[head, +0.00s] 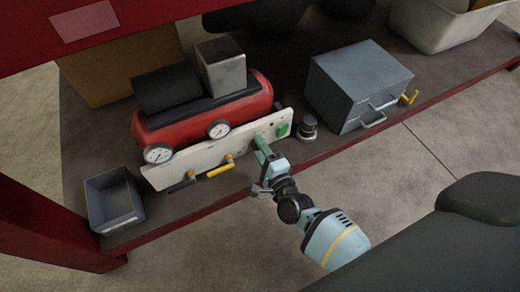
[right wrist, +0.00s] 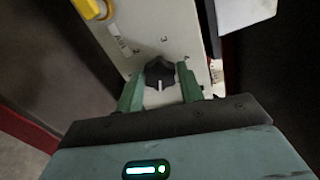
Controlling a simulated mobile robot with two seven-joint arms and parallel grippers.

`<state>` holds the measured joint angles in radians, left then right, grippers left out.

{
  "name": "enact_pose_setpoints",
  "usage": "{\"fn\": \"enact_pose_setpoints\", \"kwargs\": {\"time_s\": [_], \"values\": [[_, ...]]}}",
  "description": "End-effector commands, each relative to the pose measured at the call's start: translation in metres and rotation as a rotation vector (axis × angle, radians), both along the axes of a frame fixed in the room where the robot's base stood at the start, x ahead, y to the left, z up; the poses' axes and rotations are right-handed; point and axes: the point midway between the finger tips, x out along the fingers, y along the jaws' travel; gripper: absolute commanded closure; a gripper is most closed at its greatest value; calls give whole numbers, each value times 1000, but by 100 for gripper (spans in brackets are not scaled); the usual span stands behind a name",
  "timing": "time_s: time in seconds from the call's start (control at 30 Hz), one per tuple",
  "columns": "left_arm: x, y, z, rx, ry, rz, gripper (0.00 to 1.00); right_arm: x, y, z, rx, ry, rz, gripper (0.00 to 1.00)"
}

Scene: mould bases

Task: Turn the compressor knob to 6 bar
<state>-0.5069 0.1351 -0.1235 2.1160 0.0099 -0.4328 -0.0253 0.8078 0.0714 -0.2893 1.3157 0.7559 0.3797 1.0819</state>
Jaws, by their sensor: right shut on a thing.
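The compressor (head: 210,105) is a red tank with a pale front panel (head: 185,170) on a low shelf. In the right wrist view a black knob (right wrist: 160,72) sits on the panel, with a white line on its lower side in the picture. My right gripper (head: 261,146) reaches the panel's right part. In the right wrist view its green fingers (right wrist: 160,86) are on both sides of the knob, shut on it. The knob is hidden in the head view. My left gripper is out of view.
A green switch (head: 283,129) is right of my gripper. A grey metal box (head: 350,85) stands right, a small grey bin (head: 113,200) left. The red shelf edge (head: 185,220) runs in front.

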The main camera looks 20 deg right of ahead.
Motion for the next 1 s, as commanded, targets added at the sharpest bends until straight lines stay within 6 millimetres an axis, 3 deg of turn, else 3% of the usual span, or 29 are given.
{"fn": "enact_pose_setpoints", "kwargs": {"time_s": [0.3,0.87,0.9,1.0], "values": [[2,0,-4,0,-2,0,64,-1,1,-1,133,7,2,85],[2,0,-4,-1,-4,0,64,-1,1,-1,161,8,2,85],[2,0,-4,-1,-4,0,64,-1,1,-1,161,8,2,60],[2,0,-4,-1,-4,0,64,-1,1,-1,161,7,2,47]]}}
